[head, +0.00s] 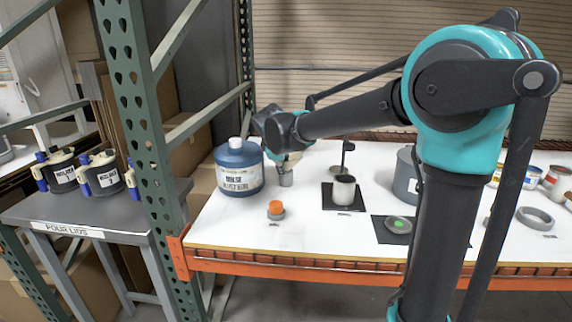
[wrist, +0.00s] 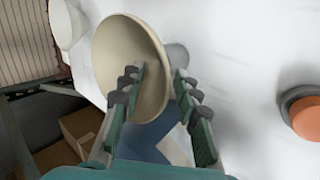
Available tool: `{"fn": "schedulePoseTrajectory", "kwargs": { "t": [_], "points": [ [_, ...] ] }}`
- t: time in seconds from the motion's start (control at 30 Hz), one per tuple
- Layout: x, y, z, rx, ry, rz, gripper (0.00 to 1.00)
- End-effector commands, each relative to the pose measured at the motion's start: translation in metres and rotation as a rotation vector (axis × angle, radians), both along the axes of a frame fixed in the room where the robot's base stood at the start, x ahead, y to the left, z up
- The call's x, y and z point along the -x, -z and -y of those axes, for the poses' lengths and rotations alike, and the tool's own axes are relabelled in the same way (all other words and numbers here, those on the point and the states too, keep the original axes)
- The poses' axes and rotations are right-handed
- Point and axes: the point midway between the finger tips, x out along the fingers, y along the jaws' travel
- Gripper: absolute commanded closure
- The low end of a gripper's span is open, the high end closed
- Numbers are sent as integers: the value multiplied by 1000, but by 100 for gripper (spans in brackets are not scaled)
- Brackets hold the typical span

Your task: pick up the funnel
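The funnel (wrist: 118,48) is a cream cone, its wide mouth turned toward my wrist camera. A short grey cylinder (wrist: 178,54) shows behind its narrow side; I cannot tell whether it is a spout or a stand. My gripper (wrist: 157,80) is open, with the left finger in front of the bowl and the right finger just past its right edge. The funnel's right wall lies between the fingers; contact is unclear. In the head view the funnel (head: 288,160) shows partly under my gripper (head: 284,150), just right of the blue bottle.
The blue bottle (head: 238,172) stands close left; it also shows between the fingers in the wrist view (wrist: 150,138). An orange piece on a grey ring (head: 276,208) sits in front. A dark stand (head: 343,165) and a jar (head: 344,190) are right. Shelf uprights (head: 133,110) rise left.

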Motion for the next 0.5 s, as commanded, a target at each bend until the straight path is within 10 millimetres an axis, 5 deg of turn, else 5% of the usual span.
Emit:
{"fn": "schedulePoseTrajectory", "kwargs": {
  "t": [0.27,0.5],
  "points": [
    [0,0,0,0,0,0,99],
    [0,0,0,0,0,0,100]
  ]
}}
